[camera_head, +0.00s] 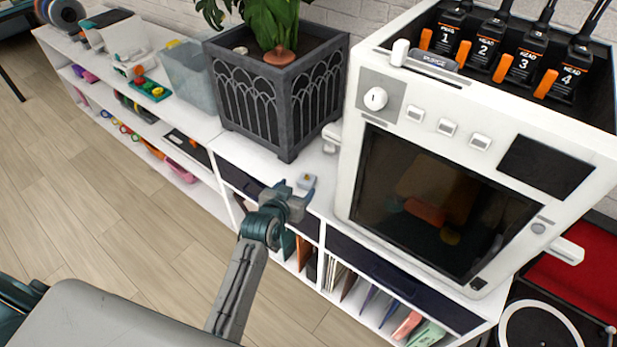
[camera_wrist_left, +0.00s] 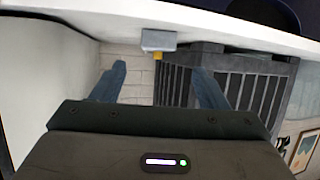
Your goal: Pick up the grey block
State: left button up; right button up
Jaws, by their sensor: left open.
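The small grey block (camera_head: 306,181) sits on the white shelf top, between the planter and the white machine. A small yellow-orange patch shows on it. My left gripper (camera_head: 295,193) is open just in front of the block in the head view. In the left wrist view the grey block (camera_wrist_left: 158,40) sits at the shelf's edge in the picture, beyond the open fingertips (camera_wrist_left: 160,72) and roughly centred between them. Nothing is between the fingers. My right gripper is not in view.
The dark planter (camera_head: 275,100) with a plant stands behind left of the block. The white machine (camera_head: 345,150) with a dark window stands close on the right. A translucent bin (camera_head: 188,78) and small items fill the shelf further left. Floor is open at left.

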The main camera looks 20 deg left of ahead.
aim_at(306, 180)
pick_arm(q)
jog(key=shift+w+f, duration=0.15)
jog(key=shift+w, duration=0.4)
jog(key=shift+w+f, duration=0.2)
jog(key=shift+w, duration=0.05)
jog(key=p+x, duration=0.1)
jog(key=x, duration=0.3)
jog(key=shift+w+d+f+p, duration=0.15)
jog(key=shift+d+f+p, duration=0.1)
jog(key=shift+p, duration=0.15)
jog(key=shift+w+f, duration=0.15)
jog(key=shift+w, duration=0.15)
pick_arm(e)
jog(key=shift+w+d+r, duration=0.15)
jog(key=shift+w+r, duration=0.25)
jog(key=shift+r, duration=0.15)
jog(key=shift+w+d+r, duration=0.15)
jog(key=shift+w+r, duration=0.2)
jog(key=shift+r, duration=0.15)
pick_arm(q)
jog(key=c, duration=1.1)
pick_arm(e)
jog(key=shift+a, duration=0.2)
